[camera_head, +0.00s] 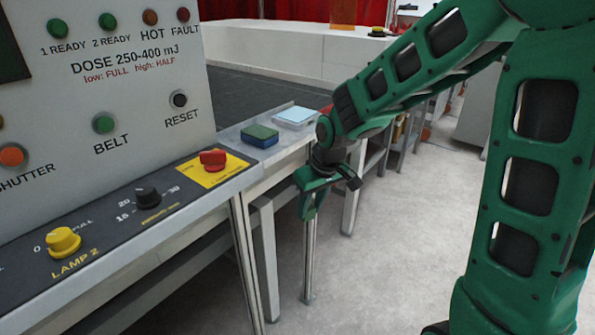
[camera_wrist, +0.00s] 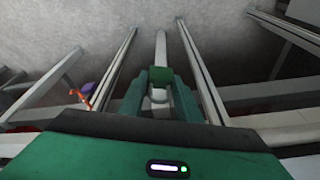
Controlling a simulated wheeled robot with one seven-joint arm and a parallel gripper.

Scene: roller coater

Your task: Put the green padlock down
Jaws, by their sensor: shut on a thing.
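My gripper (camera_head: 312,196) hangs beside the bench edge, over the floor, in the head view. In the wrist view my gripper (camera_wrist: 160,88) has its green fingers closed around a small green block with a pale grey part, which appears to be the green padlock (camera_wrist: 161,77). The padlock is held between the fingertips, with the floor and bench legs below it. In the head view I cannot tell the padlock apart from the green fingers.
A bench end (camera_head: 237,132) carries a green-and-blue block (camera_head: 259,136) and a light-blue pad (camera_head: 297,115). The control panel (camera_head: 110,80) and its console with knobs, including a red one (camera_head: 213,158), stand at left. Metal legs (camera_head: 309,262) stand below; open floor (camera_head: 390,260) lies right.

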